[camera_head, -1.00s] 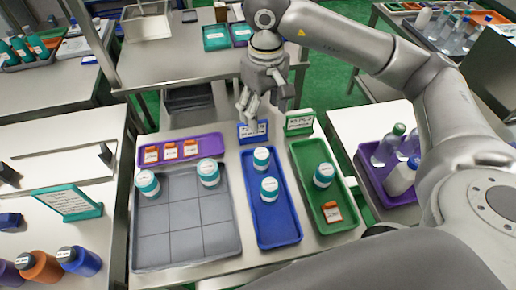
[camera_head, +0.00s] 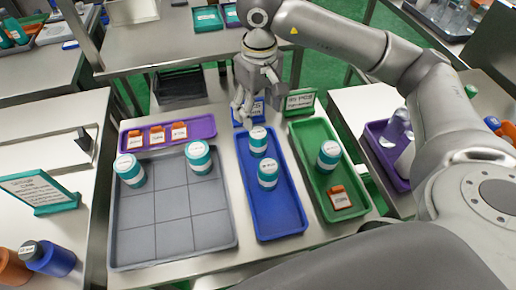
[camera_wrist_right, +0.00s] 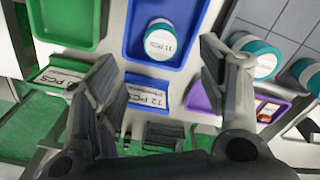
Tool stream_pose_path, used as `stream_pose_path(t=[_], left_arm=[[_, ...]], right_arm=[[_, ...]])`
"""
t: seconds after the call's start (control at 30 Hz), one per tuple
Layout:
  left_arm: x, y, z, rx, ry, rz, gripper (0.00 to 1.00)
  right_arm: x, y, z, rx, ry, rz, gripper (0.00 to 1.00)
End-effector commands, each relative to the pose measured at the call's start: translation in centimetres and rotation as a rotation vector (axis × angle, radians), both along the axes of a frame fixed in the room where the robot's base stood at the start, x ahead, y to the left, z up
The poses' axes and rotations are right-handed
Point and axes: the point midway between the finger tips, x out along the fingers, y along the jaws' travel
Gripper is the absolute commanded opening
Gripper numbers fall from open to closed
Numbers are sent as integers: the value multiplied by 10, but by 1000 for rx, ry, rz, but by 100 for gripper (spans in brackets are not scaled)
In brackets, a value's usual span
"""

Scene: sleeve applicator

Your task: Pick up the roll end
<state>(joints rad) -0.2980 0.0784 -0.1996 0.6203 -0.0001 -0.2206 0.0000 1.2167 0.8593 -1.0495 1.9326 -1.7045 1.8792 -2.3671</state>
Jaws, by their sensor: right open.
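Nothing in view can be surely told as the roll end. Small orange pieces with white labels (camera_head: 158,134) stand in a row in the purple tray (camera_head: 206,121); a similar orange piece (camera_head: 340,198) lies in the green tray (camera_head: 327,146). My right gripper (camera_head: 243,112) is over the far end of the blue tray (camera_head: 273,216), by the blue sign. In the right wrist view its fingers (camera_wrist_right: 160,62) are spread with nothing between them, and the blue sign (camera_wrist_right: 150,97) shows below. My left gripper is not in view.
White-and-teal jars stand in the grey gridded tray (camera_head: 160,240), the blue tray and the green tray. A green sign (camera_head: 300,103) stands behind the green tray. A teal-framed sign (camera_head: 40,190) is on the left table. A purple crate with bottles (camera_head: 380,152) is at right.

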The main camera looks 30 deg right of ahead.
Motion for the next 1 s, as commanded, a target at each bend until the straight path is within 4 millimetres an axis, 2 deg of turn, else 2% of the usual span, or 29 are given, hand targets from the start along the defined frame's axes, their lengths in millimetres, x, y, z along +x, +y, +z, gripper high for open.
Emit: stream_pose_path(t=[0.3, 0.47, 0.57, 0.7, 0.8, 1.0], left_arm=[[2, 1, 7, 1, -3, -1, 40], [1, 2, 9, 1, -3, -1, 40], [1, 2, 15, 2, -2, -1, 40], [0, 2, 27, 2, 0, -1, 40], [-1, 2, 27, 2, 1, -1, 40], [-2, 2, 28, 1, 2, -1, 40]], right_arm=[[-1, 0, -45, -1, 4, -1, 66], [0, 0, -57, 0, 1, -1, 66], [0, 0, -66, -1, 5, -1, 66], [0, 1, -86, -1, 7, -1, 66], [1, 1, -101, -1, 5, 0, 66], [2, 1, -109, 0, 0, 0, 66]])
